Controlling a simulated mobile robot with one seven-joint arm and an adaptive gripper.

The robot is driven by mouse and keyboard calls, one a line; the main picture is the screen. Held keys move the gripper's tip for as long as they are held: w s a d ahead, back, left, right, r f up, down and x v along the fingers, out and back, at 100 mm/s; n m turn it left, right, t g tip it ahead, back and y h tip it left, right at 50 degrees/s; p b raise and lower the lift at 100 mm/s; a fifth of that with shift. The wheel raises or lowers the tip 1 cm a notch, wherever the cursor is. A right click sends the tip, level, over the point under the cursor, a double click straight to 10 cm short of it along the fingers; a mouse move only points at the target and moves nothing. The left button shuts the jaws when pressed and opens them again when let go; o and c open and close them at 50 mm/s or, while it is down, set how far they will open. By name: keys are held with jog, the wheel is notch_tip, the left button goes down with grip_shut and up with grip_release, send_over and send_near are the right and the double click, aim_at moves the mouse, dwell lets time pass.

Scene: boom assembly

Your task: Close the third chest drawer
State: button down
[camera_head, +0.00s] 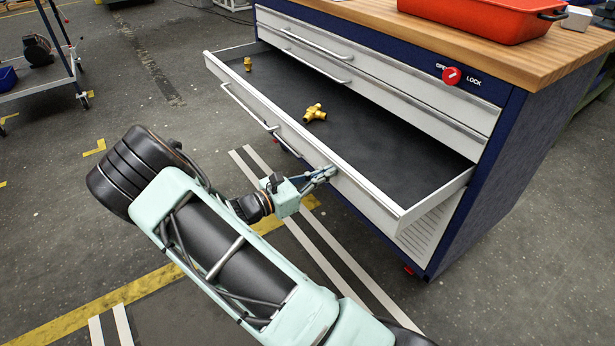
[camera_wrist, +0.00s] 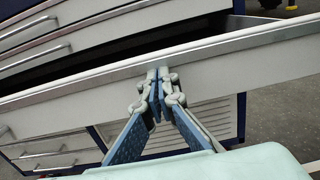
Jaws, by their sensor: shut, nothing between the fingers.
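The blue and white chest (camera_head: 545,135) has its third drawer (camera_head: 365,195) pulled well out, while the two drawers above are closed. A brass fitting (camera_head: 314,113) and a smaller brass piece (camera_head: 248,64) lie on its dark floor. The drawer's long handle (camera_head: 250,107) is left of my gripper (camera_head: 328,173). My gripper is shut and empty, with its fingertips at the drawer's front panel, right of its middle. In the wrist view the fingertips (camera_wrist: 158,90) overlap the pale front panel (camera_wrist: 85,97). I cannot tell whether they touch it.
A red tray (camera_head: 470,15) sits on the chest's wooden top (camera_head: 375,15). A red lock knob (camera_head: 452,76) is on the chest's upper right front. A wheeled trolley (camera_head: 45,90) stands far left. The floor left of the drawer is clear.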

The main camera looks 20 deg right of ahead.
aim_at(401, 147)
jog(key=x, duration=2.8)
jog(key=shift+d, duration=0.2)
jog(key=shift+w+d, duration=0.2)
jog(key=shift+d, duration=0.3)
jog(key=shift+d+r, duration=0.1)
jog(key=shift+r, duration=0.05)
